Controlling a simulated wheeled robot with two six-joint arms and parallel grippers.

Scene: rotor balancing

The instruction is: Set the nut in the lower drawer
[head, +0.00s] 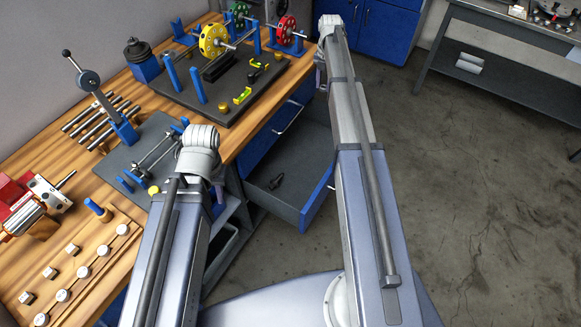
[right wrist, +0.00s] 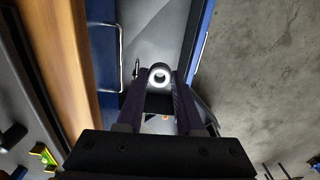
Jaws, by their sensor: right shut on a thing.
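The nut (right wrist: 160,76) is a pale metal ring held between the fingertips of my right gripper (right wrist: 160,86), which is shut on it. The lower drawer (head: 300,158) is pulled open, with a grey floor and a blue front; it also shows in the right wrist view (right wrist: 158,30). In that view the nut appears over the drawer; its height above the floor is unclear. In the head view my right arm hides the nut and most of that gripper. My left gripper (head: 217,188) is mostly hidden behind its wrist over the bench edge, so its jaws cannot be judged.
A small dark tool (head: 277,181) lies in the open drawer. The drawer above, with a bar handle (head: 288,117), is shut. The wooden bench (head: 98,185) carries a rotor stand (head: 215,98) and several metal parts.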

